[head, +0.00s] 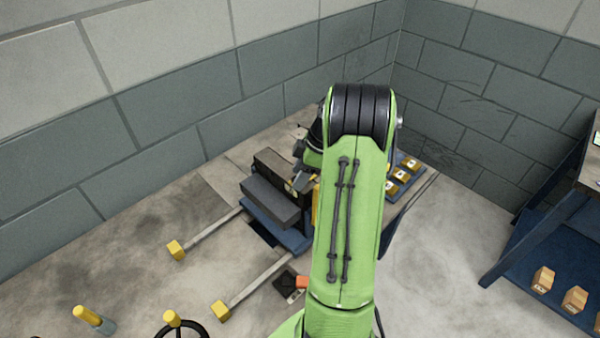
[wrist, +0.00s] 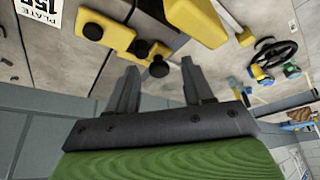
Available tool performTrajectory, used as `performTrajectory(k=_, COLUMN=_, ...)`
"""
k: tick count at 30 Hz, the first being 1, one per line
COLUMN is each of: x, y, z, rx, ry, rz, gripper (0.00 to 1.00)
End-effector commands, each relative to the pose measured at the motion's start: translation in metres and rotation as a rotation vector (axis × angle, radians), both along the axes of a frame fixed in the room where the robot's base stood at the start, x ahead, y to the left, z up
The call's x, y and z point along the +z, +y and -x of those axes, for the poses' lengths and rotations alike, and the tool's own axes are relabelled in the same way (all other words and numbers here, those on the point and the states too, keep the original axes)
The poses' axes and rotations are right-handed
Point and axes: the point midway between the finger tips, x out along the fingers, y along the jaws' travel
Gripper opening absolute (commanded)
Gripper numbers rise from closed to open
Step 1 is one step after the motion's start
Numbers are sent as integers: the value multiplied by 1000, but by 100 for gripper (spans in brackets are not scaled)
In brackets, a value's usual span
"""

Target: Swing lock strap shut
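The mould (head: 275,200), made of dark grey blocks, stands on a blue base left of my arm in the head view. In the wrist view, a yellow piece with dark round knobs (wrist: 108,30) and a larger yellow bar (wrist: 197,20) sit on its grey face. I cannot tell for certain which yellow part is the lock strap. My gripper (wrist: 160,76) is open, its two dark fingers spread apart. A black knob on a yellow mount (wrist: 150,50) shows beyond the fingertips; I see no contact.
Two rails with yellow end blocks (head: 220,310) run out from the mould. A black handwheel (head: 180,328) is at the bottom. A blue-legged bench (head: 545,235) stands at the right. Block walls close the back.

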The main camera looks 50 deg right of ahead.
Motion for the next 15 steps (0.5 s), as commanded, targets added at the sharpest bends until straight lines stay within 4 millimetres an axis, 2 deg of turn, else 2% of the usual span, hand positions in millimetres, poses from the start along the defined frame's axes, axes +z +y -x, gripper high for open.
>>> performTrajectory(k=4, x=2, y=0, z=0, rx=0, ry=-1, rz=0, gripper=51)
performTrajectory(k=7, x=13, y=-4, z=3, rx=-2, ry=-4, rz=3, gripper=51)
performTrajectory(k=15, x=84, y=-24, z=24, rx=-1, ry=-4, rz=4, gripper=51)
